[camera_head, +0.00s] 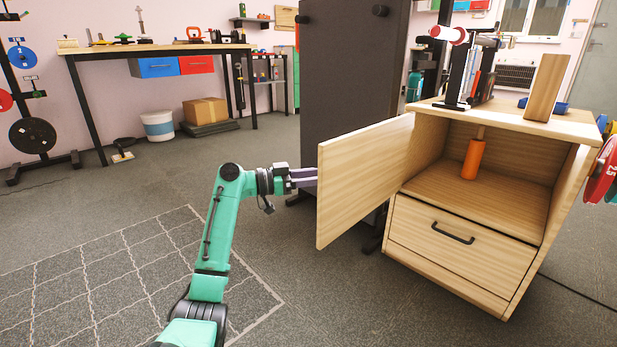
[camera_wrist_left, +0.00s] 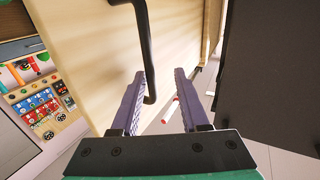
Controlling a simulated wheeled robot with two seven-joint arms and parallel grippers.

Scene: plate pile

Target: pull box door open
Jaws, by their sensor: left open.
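The box is a light wooden cabinet (camera_head: 465,195) with an open upper compartment and a drawer below. Its door (camera_head: 365,180) stands swung wide open to the left, its outer face toward my left arm. In the left wrist view the door (camera_wrist_left: 85,50) carries a black bar handle (camera_wrist_left: 145,45). My left gripper (camera_head: 312,176) is at the door's outer face, near its free edge. In the left wrist view its two purple fingers (camera_wrist_left: 159,78) are apart, and the handle's lower end shows between them. I cannot tell whether they touch it. My right gripper is not in view.
An orange-handled tool (camera_head: 473,157) stands inside the compartment. A wooden block (camera_head: 545,88) and a rack of items (camera_head: 468,70) stand on the cabinet top. A dark tall panel (camera_head: 350,75) rises behind the door.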

